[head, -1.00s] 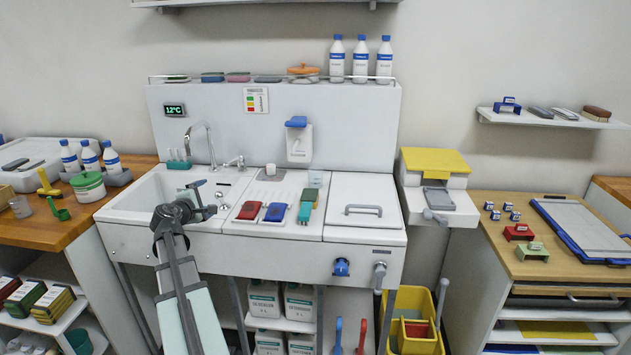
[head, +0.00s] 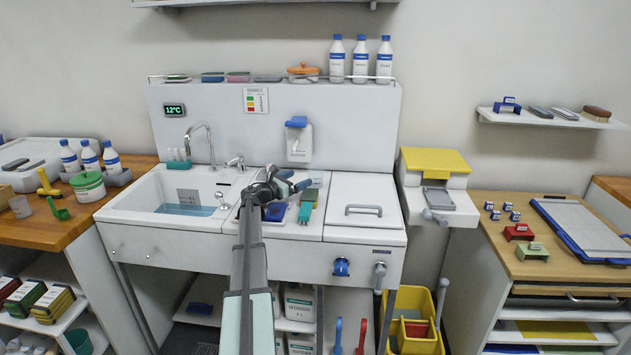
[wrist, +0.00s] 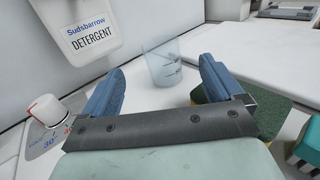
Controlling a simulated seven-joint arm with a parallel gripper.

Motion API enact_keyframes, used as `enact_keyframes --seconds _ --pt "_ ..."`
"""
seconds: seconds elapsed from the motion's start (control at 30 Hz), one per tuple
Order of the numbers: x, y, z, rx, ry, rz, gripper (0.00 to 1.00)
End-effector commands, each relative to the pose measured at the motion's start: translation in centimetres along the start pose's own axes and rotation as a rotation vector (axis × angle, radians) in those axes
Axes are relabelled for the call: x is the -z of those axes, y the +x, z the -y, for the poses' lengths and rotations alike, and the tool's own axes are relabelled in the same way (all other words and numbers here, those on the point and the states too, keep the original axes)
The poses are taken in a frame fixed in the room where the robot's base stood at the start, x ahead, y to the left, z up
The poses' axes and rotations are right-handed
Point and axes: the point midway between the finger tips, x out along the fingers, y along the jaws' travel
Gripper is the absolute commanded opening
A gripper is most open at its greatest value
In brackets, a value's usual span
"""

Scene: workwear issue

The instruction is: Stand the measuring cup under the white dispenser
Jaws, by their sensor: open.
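The measuring cup (wrist: 163,64) is clear with dark marks and stands upright on the white counter in the wrist view. In the head view it shows faintly (head: 314,177) behind a green pad, slightly right of the dispenser. The white dispenser (head: 299,141) with a blue top is on the back panel; its "DETERGENT" front (wrist: 88,28) fills the wrist view's upper left. My gripper (head: 292,185) is open, pointing right, low in front of the dispenser. Its blue fingers (wrist: 160,80) lie on either side of the cup's line, with the cup just ahead; contact is not clear.
A green-topped pad (wrist: 262,115) lies by my right finger, with a teal brush (head: 305,211) near it. A dial (wrist: 47,110) is at left. The sink (head: 140,212) holds water. A white lid (head: 363,195) gives flat room at right. A blue pad (head: 276,211) lies in front.

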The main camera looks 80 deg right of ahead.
Motion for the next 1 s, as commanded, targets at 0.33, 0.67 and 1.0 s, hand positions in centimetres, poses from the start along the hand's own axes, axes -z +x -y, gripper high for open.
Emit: enact_keyframes --seconds 0.33,0.67,1.0 --pt "0.0 2.4 -0.1 0.003 -0.003 0.001 0.94" --pt "0.0 6.1 -0.1 0.001 -0.002 0.0 0.94" --pt "0.0 9.1 -0.1 0.002 -0.002 0.0 0.94"
